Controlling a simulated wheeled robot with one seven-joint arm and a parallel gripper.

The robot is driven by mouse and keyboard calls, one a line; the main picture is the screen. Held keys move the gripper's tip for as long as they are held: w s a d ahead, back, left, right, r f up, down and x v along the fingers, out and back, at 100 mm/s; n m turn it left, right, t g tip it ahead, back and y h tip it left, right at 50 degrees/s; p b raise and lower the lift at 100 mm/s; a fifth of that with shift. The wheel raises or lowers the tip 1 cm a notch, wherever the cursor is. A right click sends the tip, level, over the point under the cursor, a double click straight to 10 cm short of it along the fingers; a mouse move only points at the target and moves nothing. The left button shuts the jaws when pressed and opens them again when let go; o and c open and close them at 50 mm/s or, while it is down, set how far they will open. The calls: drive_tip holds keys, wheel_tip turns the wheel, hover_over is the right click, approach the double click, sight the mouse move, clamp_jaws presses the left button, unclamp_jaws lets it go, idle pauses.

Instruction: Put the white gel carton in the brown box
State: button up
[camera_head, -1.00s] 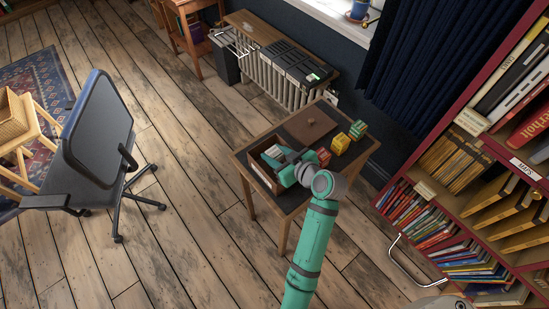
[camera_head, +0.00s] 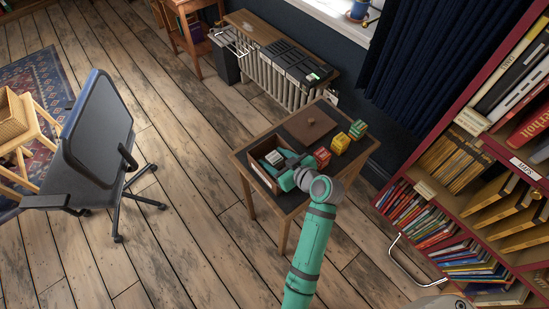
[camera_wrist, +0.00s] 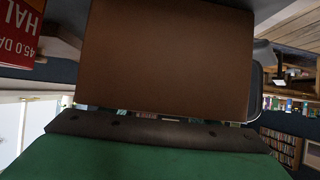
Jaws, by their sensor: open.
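The brown box (camera_head: 263,177) stands open-topped on the small dark-topped table. The white gel carton (camera_head: 273,158) shows inside it, near the far end; its lower part is hidden by the box and my gripper. My gripper (camera_head: 284,168) is open, low over the right side of the box and just beside the carton, apart from it as far as I can tell. In the wrist view a plain brown surface (camera_wrist: 168,60), apparently a box wall, fills the middle. The white carton cannot be made out clearly there.
A red carton (camera_head: 322,156), a yellow carton (camera_head: 340,143) and a green-orange carton (camera_head: 357,130) stand right of my gripper. A brown lid (camera_head: 309,124) lies behind on the table (camera_head: 240,160). A bookshelf (camera_head: 470,170) is at right, an office chair (camera_head: 98,135) at left.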

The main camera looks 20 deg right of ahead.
drive_tip(key=v, duration=1.2)
idle(0.3)
